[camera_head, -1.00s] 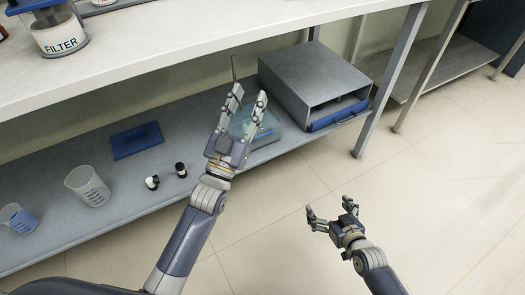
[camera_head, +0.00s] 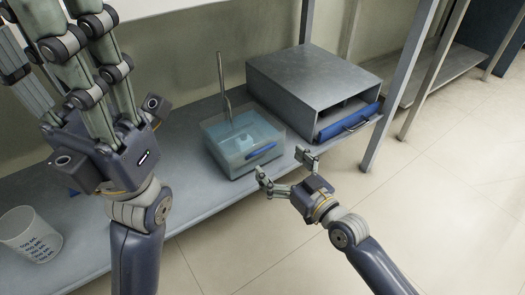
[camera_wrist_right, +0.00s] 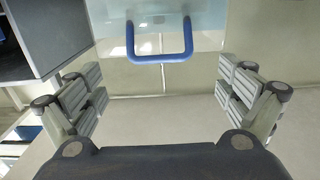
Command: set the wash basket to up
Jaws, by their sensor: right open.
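The wash basket (camera_head: 240,141) appears as a pale shape low in blue liquid inside a translucent tank (camera_head: 220,160) on the lower shelf. A thin grey rod (camera_head: 222,80) stands up from it above the tank. A blue handle (camera_head: 261,152) sits on the tank's front wall and shows large in the right wrist view (camera_wrist_right: 160,57). My right gripper (camera_head: 285,166) is open and empty just in front of the tank, its fingers (camera_wrist_right: 163,95) either side of the handle's line, apart from it. My left gripper (camera_head: 65,50) is raised at the upper left, fingers spread, seemingly empty.
A measuring beaker (camera_head: 30,238) is at the lower left. The floor in front is clear.

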